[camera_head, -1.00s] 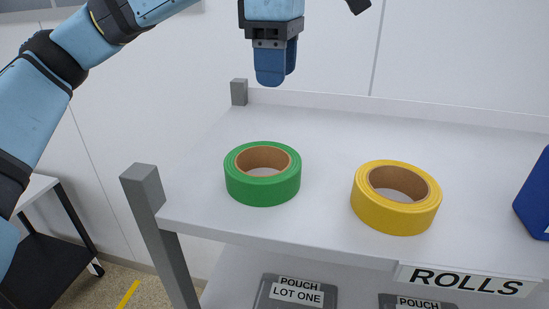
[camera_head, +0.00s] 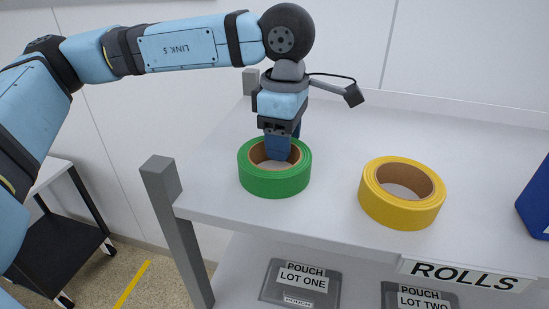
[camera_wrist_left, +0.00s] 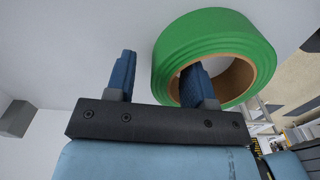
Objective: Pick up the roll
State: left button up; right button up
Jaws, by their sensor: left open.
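A green roll (camera_head: 274,183) with a brown cardboard core lies flat at the left end of the white shelf. My left gripper (camera_head: 286,146) points down at it and is open. One blue finger is in the roll's hole. The other finger is outside, behind the far side, partly hidden in the head view. In the left wrist view the green roll (camera_wrist_left: 225,35) has its wall between the two fingers of my left gripper (camera_wrist_left: 158,72); I cannot tell whether they touch it. A yellow roll (camera_head: 402,212) lies apart to the right. My right gripper is not in view.
The white shelf (camera_head: 330,190) carries a "ROLLS" label (camera_head: 465,275) on its front edge. A grey post (camera_head: 165,190) stands at its left front corner. A blue container (camera_head: 535,205) is at the right edge. Pouch bins (camera_head: 300,283) are on the level below.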

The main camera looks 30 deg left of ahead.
pick_arm(q)
grip_shut()
jog(key=shift+r, duration=0.1)
